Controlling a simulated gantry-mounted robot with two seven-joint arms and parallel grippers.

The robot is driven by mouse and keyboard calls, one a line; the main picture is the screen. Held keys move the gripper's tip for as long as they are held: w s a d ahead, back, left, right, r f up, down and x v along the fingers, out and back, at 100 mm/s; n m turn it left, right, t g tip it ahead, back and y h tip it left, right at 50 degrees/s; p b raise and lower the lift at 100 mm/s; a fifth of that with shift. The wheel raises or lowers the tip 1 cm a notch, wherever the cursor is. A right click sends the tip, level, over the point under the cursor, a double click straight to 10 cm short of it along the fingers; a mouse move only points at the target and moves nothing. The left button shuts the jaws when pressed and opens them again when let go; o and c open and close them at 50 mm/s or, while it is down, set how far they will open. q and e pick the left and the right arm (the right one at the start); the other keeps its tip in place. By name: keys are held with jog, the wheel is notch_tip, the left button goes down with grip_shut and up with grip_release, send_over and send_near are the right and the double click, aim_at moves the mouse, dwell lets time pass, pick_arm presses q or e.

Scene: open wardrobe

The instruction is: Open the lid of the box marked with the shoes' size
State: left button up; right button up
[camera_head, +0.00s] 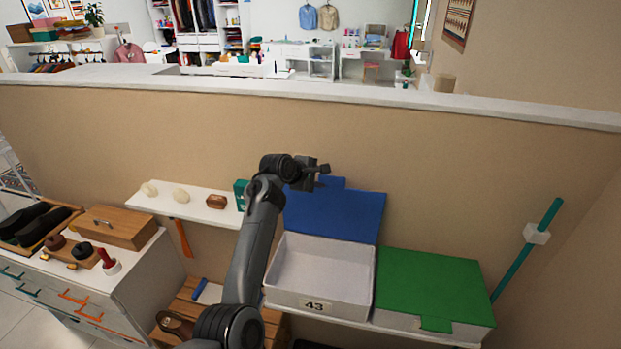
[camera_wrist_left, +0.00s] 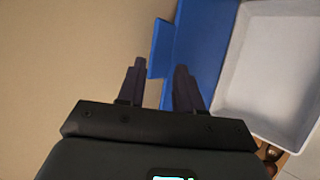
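The white box (camera_head: 313,276) bears the number 43 on its front and stands on the shelf. Its blue lid (camera_head: 340,215) is raised and leans back towards the wall; the inside shows empty. In the left wrist view the lid (camera_wrist_left: 205,45) and the box (camera_wrist_left: 270,65) show at the right. My left gripper (camera_head: 322,173) is at the lid's upper left edge, near its tab (camera_head: 331,182). In the left wrist view the fingers of my left gripper (camera_wrist_left: 160,70) are apart, with the tab's edge seen between them. Whether they touch the lid cannot be told. My right gripper is out of view.
A closed green box (camera_head: 430,285) stands right of the white box. Dark shoes (camera_head: 40,225) lie in a tray at the left; a brown shoe (camera_head: 176,326) is at the bottom. A small shelf (camera_head: 165,205) holds small items. A teal pole (camera_head: 525,250) leans at the right.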

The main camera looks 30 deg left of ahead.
pick_arm(q)
jog(key=shift+b+v, duration=0.45)
jog(key=shift+v, duration=1.75)
jog(key=shift+f, duration=0.15)
